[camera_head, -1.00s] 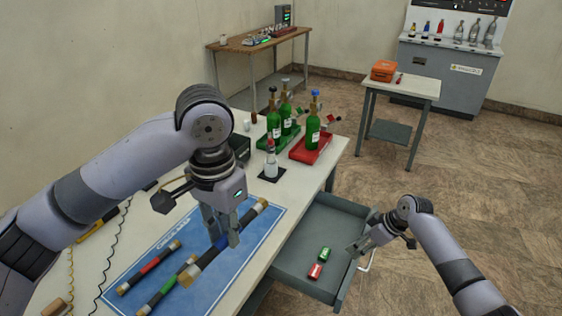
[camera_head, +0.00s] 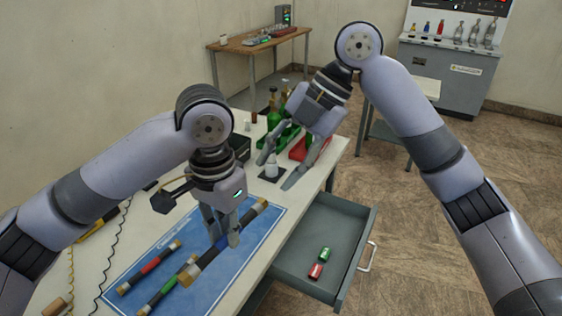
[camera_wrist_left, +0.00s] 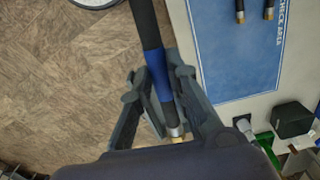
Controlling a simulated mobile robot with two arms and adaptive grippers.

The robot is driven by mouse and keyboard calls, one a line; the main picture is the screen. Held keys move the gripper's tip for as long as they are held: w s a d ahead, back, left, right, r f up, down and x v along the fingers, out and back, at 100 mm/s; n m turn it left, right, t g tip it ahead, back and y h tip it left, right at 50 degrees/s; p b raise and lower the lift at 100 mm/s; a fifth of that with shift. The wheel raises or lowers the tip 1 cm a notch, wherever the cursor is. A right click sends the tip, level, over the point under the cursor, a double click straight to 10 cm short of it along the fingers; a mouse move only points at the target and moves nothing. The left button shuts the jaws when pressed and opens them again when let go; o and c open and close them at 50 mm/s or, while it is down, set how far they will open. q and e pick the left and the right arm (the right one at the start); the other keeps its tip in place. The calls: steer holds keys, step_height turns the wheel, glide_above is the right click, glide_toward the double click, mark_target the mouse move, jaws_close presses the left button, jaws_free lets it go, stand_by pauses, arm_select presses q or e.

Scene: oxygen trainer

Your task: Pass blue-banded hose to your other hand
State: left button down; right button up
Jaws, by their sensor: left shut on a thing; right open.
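The blue-banded hose (camera_head: 196,272) is a dark hose with brass ends, held diagonally above the blue mat (camera_head: 262,236) in the head view. My left gripper (camera_head: 226,240) is shut on it near its middle. In the left wrist view the hose's blue band (camera_wrist_left: 158,70) shows just beyond my left fingertips (camera_wrist_left: 160,88), and a brass end (camera_wrist_left: 175,132) lies nearer the palm. My right gripper (camera_head: 278,172) is open and empty over the table's far part, beyond the hose and apart from it. A red-banded hose (camera_head: 150,267) and a green-banded hose (camera_head: 168,287) lie on the mat.
A black box (camera_head: 238,147) stands at the back.

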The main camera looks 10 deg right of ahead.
mark_target(247, 214)
steer(key=x, duration=1.1)
steer(key=shift+s+a+f, duration=0.25)
steer(key=shift+s+f, duration=0.05)
steer(key=shift+c, duration=0.2)
steer(key=c, duration=0.7)
arm_select(q)
steer(key=shift+d, duration=0.1)
arm_select(e)
jaws_close()
arm_select(q)
steer(key=c, duration=1.4)
jaws_free()
steer(key=shift+c, duration=0.2)
